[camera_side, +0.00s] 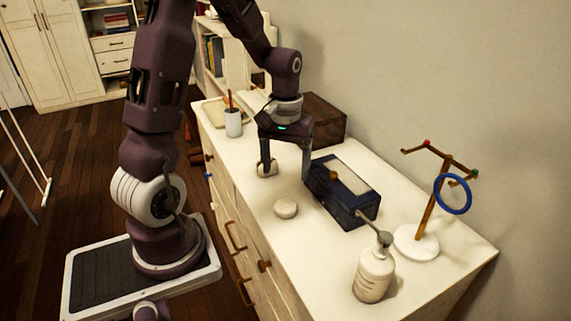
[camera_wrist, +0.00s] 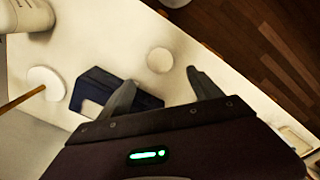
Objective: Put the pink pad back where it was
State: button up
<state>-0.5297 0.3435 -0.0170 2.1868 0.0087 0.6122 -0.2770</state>
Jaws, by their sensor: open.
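A small round pale pad (camera_side: 286,208) lies flat on the white dresser top, left of the dark blue box. It looks off-white, and I cannot make out a clear pink. It also shows in the wrist view (camera_wrist: 160,60) as a disc just beyond the fingertips. My gripper (camera_side: 286,172) points down over the dresser, behind the pad and left of the box. Its two fingers are spread apart with nothing between them, also in the wrist view (camera_wrist: 161,82). A pale rounded bit (camera_side: 267,169) shows at the left fingertip; I cannot tell if it is separate.
The dark blue box (camera_side: 325,196) stands close to my right finger. A pump bottle (camera_side: 373,276) and a stand (camera_side: 417,241) with a blue ring (camera_side: 453,194) are nearer. Behind are a brown box (camera_side: 325,122) and a pencil cup (camera_side: 233,123). The front left top is clear.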

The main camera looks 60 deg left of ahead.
jog(key=s+d+r+m+t, duration=0.5)
jog(key=s+d+r+m, duration=0.4)
jog(key=s+d+r, duration=0.4)
notch_tip(320, 180, up, 2)
jog(key=shift+s+d+r+t, duration=0.1)
jog(key=shift+s+d+t, duration=0.25)
jog(key=shift+d, duration=0.85)
